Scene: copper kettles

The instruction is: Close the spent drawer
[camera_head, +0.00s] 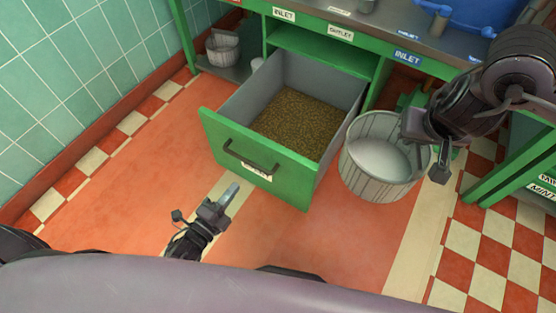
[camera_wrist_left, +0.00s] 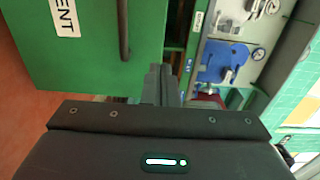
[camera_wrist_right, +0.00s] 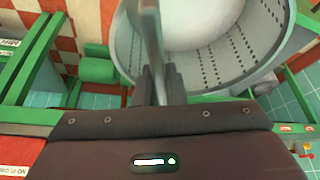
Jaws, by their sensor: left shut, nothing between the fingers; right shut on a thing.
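The green drawer (camera_head: 265,165) is pulled well out of the green bench and holds brown grain-like material (camera_head: 290,122). Its front has a black bar handle (camera_head: 248,162) and a white label, partly hidden in the head view; the label (camera_wrist_left: 65,18) ends in "ENT" in the left wrist view. My left gripper (camera_head: 229,196) is shut and empty, low in front of the drawer face, and appears apart from the handle (camera_wrist_left: 123,30).
The tub has a perforated inner wall (camera_wrist_right: 128,55) and stands close to the drawer's right side. A small wooden bucket (camera_head: 222,50) sits on the lower shelf at left. Another green bench (camera_head: 520,165) is at right. The floor left of the drawer is clear.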

